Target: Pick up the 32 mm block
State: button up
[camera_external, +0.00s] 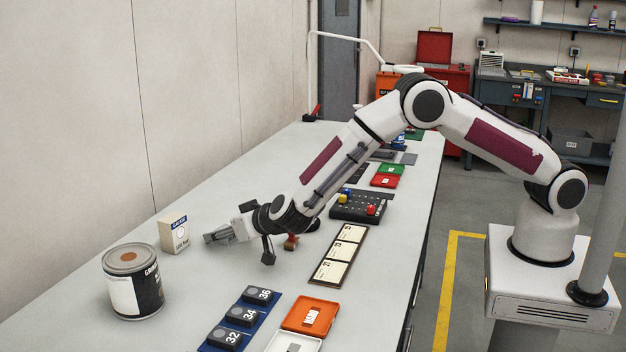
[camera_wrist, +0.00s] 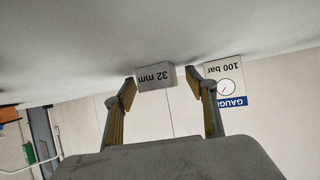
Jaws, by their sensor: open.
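A light grey block marked "32 mm" (camera_wrist: 157,78) shows upside down in the wrist view, standing on the grey bench top. My gripper (camera_wrist: 161,82) is open, with one finger to each side of this block in the picture. I cannot tell whether the block is between the fingertips or just beyond them. In the external view my gripper (camera_external: 210,238) is low over the bench, pointing left. I cannot make out the grey block there.
A gauge box marked "100 bar" (camera_wrist: 226,88) stands right of the block in the wrist view; it also shows externally (camera_external: 174,234). A large can (camera_external: 132,282) stands nearer.

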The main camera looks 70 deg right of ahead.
dwell(0.3)
jog(key=c, duration=1.5)
jog(key=shift+r, duration=0.15)
jog(key=shift+r, duration=4.9)
